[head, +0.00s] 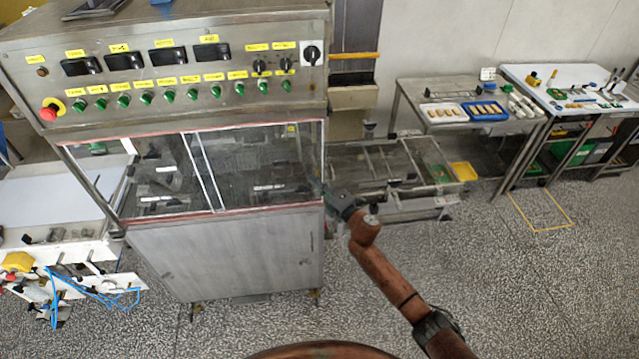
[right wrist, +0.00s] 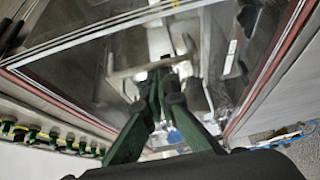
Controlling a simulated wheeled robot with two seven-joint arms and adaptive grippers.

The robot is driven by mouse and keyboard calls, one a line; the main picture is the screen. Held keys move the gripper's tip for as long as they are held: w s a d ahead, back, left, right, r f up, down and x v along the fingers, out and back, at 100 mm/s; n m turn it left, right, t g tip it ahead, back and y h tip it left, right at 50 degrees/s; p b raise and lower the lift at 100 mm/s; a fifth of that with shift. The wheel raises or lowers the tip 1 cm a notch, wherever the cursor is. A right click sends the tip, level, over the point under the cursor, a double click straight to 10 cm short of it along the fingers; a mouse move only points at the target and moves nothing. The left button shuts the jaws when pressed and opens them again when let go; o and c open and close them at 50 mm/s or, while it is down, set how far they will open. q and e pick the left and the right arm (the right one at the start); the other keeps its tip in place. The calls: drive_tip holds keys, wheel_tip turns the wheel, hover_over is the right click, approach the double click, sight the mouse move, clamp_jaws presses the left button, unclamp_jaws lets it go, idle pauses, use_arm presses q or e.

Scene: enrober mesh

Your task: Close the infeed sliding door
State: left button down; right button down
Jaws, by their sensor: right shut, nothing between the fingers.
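The machine's front has clear sliding panels in a red-edged frame. A left panel (head: 165,178) and a right panel (head: 262,165) meet near pale upright strips (head: 207,172) in the middle of the front. I cannot tell for certain which panel is the infeed door. My right gripper (head: 330,190) is at the right edge of the front, low beside the right panel; its tips are hard to make out there. In the right wrist view its green fingers (right wrist: 160,78) are together and empty, in front of the clear panel (right wrist: 95,80). Contact cannot be told. My left gripper is out of view.
A control panel (head: 180,72) with a red stop button (head: 48,112) sits above the doors. A metal frame conveyor (head: 385,175) stands behind my right arm. A white side table (head: 45,210) is at the left. The floor in front is clear.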

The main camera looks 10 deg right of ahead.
drive_tip(key=shift+w+d, duration=0.1)
drive_tip(key=shift+d, duration=0.45)
drive_tip(key=shift+d, duration=0.1)
